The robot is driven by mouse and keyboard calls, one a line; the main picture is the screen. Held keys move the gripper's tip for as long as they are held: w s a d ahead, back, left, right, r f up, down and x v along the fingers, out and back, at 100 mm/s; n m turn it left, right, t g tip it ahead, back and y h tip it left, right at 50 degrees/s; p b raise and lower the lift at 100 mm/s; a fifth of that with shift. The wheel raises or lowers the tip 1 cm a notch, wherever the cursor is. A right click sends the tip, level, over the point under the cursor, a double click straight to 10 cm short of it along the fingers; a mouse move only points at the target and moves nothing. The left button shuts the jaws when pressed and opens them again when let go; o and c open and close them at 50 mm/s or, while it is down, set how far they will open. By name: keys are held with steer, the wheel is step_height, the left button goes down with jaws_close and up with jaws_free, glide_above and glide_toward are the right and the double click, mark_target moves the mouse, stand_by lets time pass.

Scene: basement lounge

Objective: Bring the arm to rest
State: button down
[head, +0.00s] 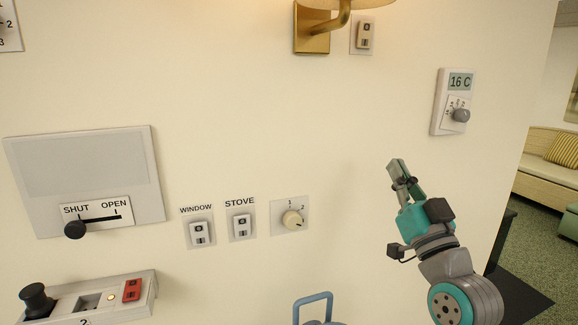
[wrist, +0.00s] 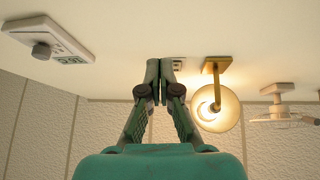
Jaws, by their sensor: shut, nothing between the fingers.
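My gripper (head: 398,166) is raised in front of the cream wall (head: 350,110), at the right of the head view, below and left of the thermostat. Its fingers point up and a little left. In the wrist view my gripper (wrist: 160,66) shows its two fingertips together with nothing between them. It looks apart from the wall fittings, though the exact gap to the wall cannot be told.
A thermostat (head: 453,101) reading 16 C, a lamp (head: 312,32), WINDOW (head: 200,233) and STOVE (head: 242,225) switches, a dial (head: 292,219) and a SHUT/OPEN slider (head: 75,229) are on the wall. A blue handle (head: 314,299) stands low. A sofa (head: 548,155) is at right.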

steer(key=s+f+m+g+h, duration=0.15)
steer(key=s+f, duration=0.35)
steer(key=f, duration=0.6)
steer(key=s+f+m+g+h, duration=0.15)
steer(key=s+f, duration=0.35)
steer(key=f, duration=0.6)
steer(key=s+f+g+h, duration=0.15)
steer(key=s+f, duration=0.35)
steer(key=f, duration=0.6)
steer(key=s+a+f+g, duration=0.1)
steer(key=s+f, duration=0.4)
steer(key=s, duration=0.2)
steer(key=s+f+g, duration=0.1)
steer(key=s+f, duration=0.4)
steer(key=s, duration=0.3)
steer(key=s+a+f+n+g, duration=0.1)
steer(key=s+n+g, duration=0.1)
steer(key=s, duration=1.6)
steer(key=shift+s+f+g, duration=0.25)
steer(key=shift+s+g, duration=0.05)
steer(key=shift+g, duration=0.05)
